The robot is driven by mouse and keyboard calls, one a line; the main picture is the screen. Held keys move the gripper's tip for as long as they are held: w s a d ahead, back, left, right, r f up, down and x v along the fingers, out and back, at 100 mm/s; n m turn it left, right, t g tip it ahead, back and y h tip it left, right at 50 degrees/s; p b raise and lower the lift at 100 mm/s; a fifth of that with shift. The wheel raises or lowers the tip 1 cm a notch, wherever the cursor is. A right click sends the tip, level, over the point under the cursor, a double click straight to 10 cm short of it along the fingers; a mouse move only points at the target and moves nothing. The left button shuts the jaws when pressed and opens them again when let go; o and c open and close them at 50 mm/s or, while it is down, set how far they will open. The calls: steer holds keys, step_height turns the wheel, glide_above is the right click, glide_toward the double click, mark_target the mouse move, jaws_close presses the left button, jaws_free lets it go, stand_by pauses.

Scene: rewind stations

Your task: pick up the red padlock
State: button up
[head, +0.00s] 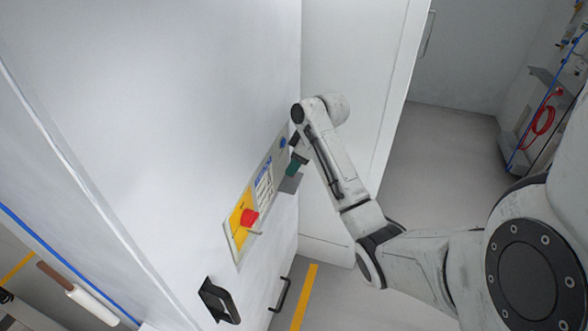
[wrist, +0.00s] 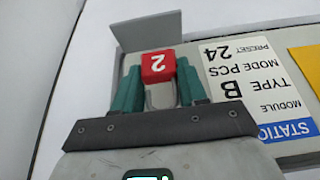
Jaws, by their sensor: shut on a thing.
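The red padlock (wrist: 160,66), marked with a white 2, sits between the teal fingertips of my gripper (wrist: 160,82) in the wrist view. Its shackle (wrist: 160,95) points back toward the gripper's palm. My gripper is shut on it. In the head view, my gripper (head: 294,166) is close to the station panel, and the padlock cannot be made out there. I cannot tell whether the padlock touches the panel or ledge behind it.
The station panel (head: 264,186) has printed labels and a yellow section with a red knob-like part (head: 249,216). A pale ledge (wrist: 148,31) lies beyond the padlock. Black handles (head: 220,301) stick out below the panel. Open floor (head: 425,165) lies to the right.

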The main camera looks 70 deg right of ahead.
steer(key=s+a+r+p, duration=0.6)
steer(key=s+a+r, duration=0.1)
steer(key=a, duration=0.3)
steer(key=shift+s+r, duration=0.25)
steer(key=shift+r, duration=0.35)
